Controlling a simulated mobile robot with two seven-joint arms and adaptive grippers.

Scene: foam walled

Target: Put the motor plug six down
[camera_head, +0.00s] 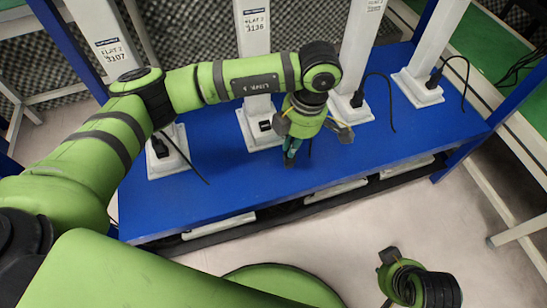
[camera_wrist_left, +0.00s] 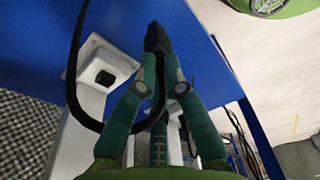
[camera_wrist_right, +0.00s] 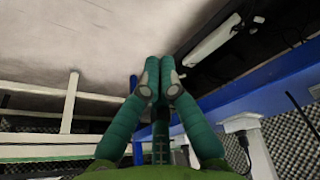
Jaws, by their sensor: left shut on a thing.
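A black plug (camera_wrist_left: 156,38) with a black cable is gripped between the teal fingertips of my left gripper (camera_wrist_left: 152,68). In the head view my left gripper (camera_head: 291,155) hangs over the blue platform (camera_head: 235,190), in front of the second white post from the left. The plug is mostly hidden there. In the left wrist view the cable loops left and down from the plug. A dark socket (camera_wrist_left: 105,77) shows in a white post base beside it. My right gripper (camera_wrist_right: 153,75) has its fingertips together with nothing seen between them, away from the posts.
White posts with labels stand on the platform; the first (camera_head: 166,150), third (camera_head: 350,108) and fourth (camera_head: 418,85) bases have black plugs and cables at them. The second base (camera_head: 248,135) has a dark socket. The platform's front strip is mostly bare.

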